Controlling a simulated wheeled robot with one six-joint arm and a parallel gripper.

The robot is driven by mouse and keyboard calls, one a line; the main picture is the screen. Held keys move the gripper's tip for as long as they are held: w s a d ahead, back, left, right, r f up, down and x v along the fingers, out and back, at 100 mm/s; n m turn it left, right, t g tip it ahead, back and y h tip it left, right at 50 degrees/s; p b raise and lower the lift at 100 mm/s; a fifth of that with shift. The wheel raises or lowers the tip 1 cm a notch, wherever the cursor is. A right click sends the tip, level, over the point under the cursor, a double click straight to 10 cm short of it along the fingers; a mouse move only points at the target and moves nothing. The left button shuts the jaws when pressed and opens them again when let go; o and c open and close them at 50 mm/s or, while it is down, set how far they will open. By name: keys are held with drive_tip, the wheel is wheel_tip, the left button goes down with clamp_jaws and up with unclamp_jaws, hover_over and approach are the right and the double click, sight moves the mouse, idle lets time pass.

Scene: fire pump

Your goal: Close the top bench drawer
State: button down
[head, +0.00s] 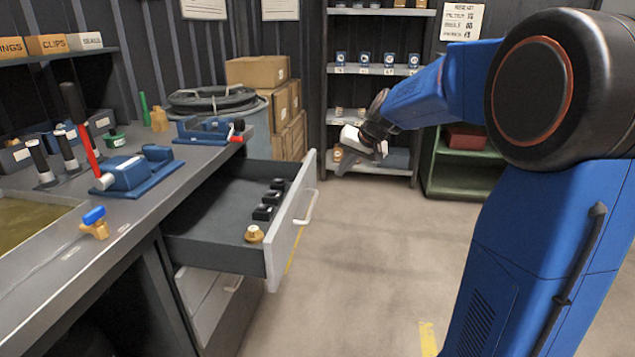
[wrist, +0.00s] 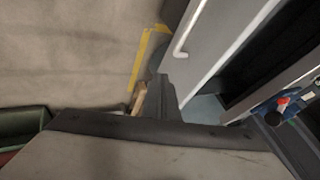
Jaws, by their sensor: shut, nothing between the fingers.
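The top bench drawer (head: 225,215) is pulled well out from under the workbench (head: 143,215) in the head view. It holds several small black parts (head: 267,206) and a brass fitting (head: 254,234). Its pale front carries a light bar handle (head: 307,207). In the wrist view the drawer front (wrist: 225,40) and its handle (wrist: 188,28) show at upper right. My gripper (head: 343,165) is beyond the far end of the drawer front, to its right and above, apart from it. Its dark fingers (wrist: 158,97) are shut and empty in the wrist view.
Cardboard boxes (head: 290,120) and a hose drum (head: 212,100) stand behind the bench end. A shelf rack (head: 372,70) and green cabinet (head: 465,165) stand at the back. The floor (head: 370,255) beside the drawer front is clear.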

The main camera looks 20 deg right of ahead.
drive_tip(key=w+a+f, duration=0.5)
drive_tip(key=w+f, duration=0.3)
drive_tip(key=w, duration=0.1)
drive_tip(key=shift+w+f, duration=0.2)
drive_tip(key=shift+w, duration=0.05)
drive_tip(key=shift+a, duration=0.1)
idle(0.5)
hover_over(257, 193)
drive_tip(key=shift+s, duration=0.1)
idle(0.4)
idle(0.4)
